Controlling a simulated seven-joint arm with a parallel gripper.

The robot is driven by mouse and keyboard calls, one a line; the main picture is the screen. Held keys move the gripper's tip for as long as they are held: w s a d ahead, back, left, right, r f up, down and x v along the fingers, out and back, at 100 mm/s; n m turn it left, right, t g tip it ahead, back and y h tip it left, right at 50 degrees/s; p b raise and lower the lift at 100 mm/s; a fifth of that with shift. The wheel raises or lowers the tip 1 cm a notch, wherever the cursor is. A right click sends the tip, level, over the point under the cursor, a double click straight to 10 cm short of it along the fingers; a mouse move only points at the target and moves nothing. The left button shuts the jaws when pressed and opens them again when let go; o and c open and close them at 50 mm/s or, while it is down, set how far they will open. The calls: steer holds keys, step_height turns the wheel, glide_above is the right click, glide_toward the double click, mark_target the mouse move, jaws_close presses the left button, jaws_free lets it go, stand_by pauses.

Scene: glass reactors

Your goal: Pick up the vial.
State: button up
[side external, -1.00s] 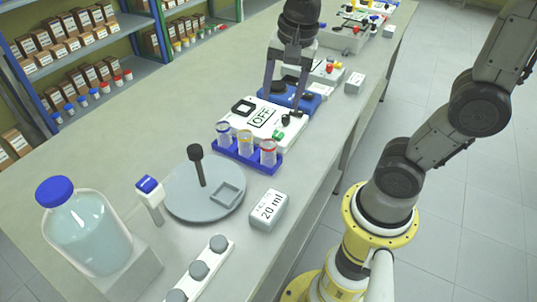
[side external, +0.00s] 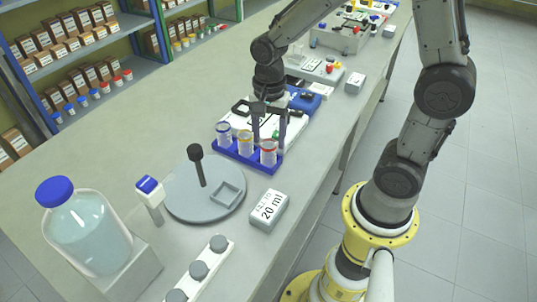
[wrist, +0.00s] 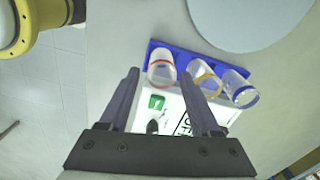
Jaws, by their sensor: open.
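Three clear vials stand upright in a blue rack (side external: 233,157): one with a blue ring (side external: 223,133), one with a yellow ring (side external: 245,143) and one with a red ring (side external: 268,152). My gripper (side external: 268,143) is open and points down at the rack's right end, by the red-ringed vial. In the wrist view the red-ringed vial (wrist: 161,67) shows just beyond and between the two fingertips (wrist: 160,76). The yellow-ringed vial (wrist: 207,82) is just right of the right finger, the blue-ringed vial (wrist: 239,88) farther right. Contact cannot be told.
A white device (side external: 238,107) marked OFF lies behind the rack, partly hidden by my gripper. A round grey plate (side external: 180,203) with a black post stands in front, beside a white "20 ml" box (side external: 268,209). A large blue-capped bottle (side external: 85,235) stands at front left.

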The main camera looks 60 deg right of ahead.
mark_target(268, 149)
steer(key=f, duration=0.5)
steer(key=shift+w+d+f, duration=0.1)
steer(key=shift+w, duration=0.1)
jaws_close()
